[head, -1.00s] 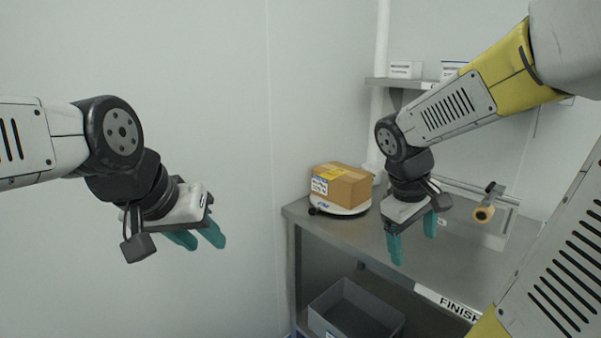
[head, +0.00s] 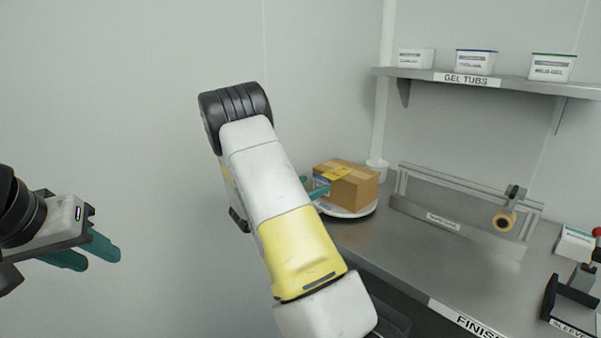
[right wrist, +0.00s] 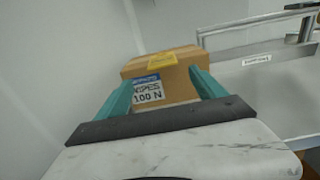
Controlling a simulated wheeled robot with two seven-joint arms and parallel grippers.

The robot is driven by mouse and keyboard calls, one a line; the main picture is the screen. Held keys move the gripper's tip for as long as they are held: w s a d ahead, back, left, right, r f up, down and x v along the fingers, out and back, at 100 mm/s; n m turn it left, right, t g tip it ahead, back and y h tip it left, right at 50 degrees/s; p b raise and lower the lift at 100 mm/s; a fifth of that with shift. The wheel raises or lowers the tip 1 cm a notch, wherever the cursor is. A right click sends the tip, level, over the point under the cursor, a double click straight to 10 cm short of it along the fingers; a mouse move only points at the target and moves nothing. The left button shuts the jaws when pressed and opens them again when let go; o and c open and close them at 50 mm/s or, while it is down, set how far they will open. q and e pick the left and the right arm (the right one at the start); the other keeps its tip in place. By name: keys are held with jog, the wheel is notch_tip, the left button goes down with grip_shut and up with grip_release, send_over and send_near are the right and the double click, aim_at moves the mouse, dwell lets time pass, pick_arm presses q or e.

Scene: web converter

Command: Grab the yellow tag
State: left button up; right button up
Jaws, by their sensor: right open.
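The yellow tag (head: 336,173) lies on the top front edge of a brown cardboard box (head: 359,187). In the right wrist view the tag (right wrist: 162,60) shows on the box top, above a white and blue label reading "100 N". My right gripper (right wrist: 165,84) is open, its teal fingers pointing at the box, one toward each side of the label. In the head view the right gripper (head: 318,190) is mostly hidden behind my right arm, with teal fingertips at the box's left side. I cannot tell whether they touch it. My left gripper (head: 92,254) hangs at the far left, away from the bench.
The box stands on a round white turntable or scale (head: 352,213) on a steel bench (head: 440,262). A shelf (head: 515,85) holds gel tubs. The front middle of the bench is clear.

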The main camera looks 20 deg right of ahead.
aim_at(327, 177)
jog(key=x, duration=0.7)
jog(key=shift+s+d+r, duration=0.15)
jog(key=shift+d, duration=0.15)
jog(key=c, duration=1.4)
